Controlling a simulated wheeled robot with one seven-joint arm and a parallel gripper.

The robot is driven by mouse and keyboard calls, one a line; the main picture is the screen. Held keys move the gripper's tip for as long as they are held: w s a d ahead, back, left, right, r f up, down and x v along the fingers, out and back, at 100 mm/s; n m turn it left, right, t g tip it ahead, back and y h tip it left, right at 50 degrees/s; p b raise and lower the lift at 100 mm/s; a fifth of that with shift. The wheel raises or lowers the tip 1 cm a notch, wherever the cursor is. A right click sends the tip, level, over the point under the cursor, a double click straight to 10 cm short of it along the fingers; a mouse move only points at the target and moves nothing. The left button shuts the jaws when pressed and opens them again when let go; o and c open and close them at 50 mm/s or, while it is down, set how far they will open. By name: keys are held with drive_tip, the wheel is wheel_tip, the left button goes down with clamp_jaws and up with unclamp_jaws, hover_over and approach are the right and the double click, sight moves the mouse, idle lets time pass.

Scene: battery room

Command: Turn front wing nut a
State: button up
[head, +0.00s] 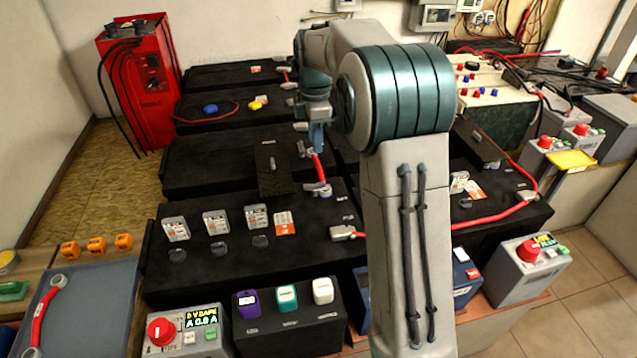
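My gripper (316,135) points down over the middle black battery block, seen small and edge-on, partly behind my own arm. I cannot tell whether its fingers are open or shut. A short red cable link (318,168) runs just below it, ending at a grey terminal clamp (318,189) on the front black battery block (190,285). Another grey clamp (343,233) with a red lead sits nearer, beside my forearm. No wing nut can be told apart clearly at this size; small grey fittings sit at the terminals. My arm hides the area to the right of the clamps.
Several meters and black caps lie on the front block. A red charger (140,85) stands back left. A grey unit with a red knob (188,332) is at the front. A blue-grey tray (95,290) is at left.

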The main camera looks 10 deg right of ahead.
sight(316, 184)
wheel_tip(316, 184, down, 13)
drive_tip(key=shift+f+b, duration=0.2)
drive_tip(key=shift+b, duration=0.9)
